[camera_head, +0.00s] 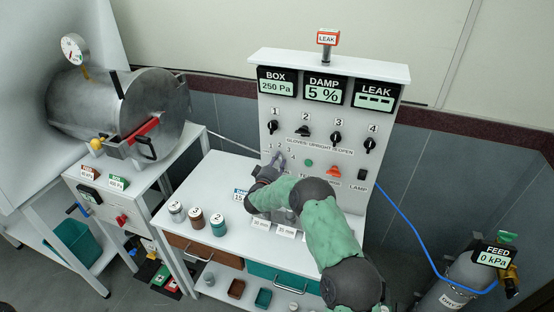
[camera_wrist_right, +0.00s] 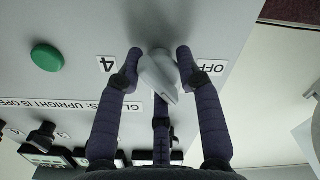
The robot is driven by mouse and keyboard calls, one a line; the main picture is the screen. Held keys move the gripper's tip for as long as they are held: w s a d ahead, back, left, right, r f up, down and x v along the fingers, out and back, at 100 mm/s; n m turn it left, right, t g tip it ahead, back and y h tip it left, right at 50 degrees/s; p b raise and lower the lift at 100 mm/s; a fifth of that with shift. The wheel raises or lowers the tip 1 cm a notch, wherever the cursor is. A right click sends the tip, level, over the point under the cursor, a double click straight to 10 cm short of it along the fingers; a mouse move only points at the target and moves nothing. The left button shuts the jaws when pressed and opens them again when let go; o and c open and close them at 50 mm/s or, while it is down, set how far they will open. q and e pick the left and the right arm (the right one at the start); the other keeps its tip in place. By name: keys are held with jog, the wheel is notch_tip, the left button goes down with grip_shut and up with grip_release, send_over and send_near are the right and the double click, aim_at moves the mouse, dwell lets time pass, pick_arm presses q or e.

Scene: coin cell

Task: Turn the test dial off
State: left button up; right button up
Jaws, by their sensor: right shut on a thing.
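The test dial (camera_wrist_right: 160,76) is a light grey knob on the white panel, with the labels "4" and "OFF" on either side of it in the right wrist view. My right gripper (camera_wrist_right: 157,62) is shut on the dial, with one dark finger on each side of it. In the head view my right gripper (camera_head: 277,163) reaches the left part of the panel (camera_head: 385,98), below the row of numbered knobs. There the gripper largely hides the dial, and small numbers show around it. My left gripper is not in view.
A green button (camera_head: 308,162) and an orange-red knob (camera_head: 333,172) sit right of the dial. Black glove knobs (camera_head: 302,131) line the panel above. Small jars (camera_head: 217,224) stand on the bench. A steel chamber (camera_head: 130,105) is at left and a gas cylinder (camera_head: 462,280) at right.

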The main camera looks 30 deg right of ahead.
jog(key=n+p, duration=0.2)
jog(key=n, duration=0.3)
jog(key=shift+n, duration=0.3)
jog(key=shift+f+n+p, duration=0.15)
jog(key=shift+n+p, duration=0.55)
jog(key=shift+n, duration=1.2)
jog(key=o, duration=1.1)
jog(key=shift+o, duration=0.2)
jog(key=shift+s, duration=0.1)
jog(key=v, duration=1.2)
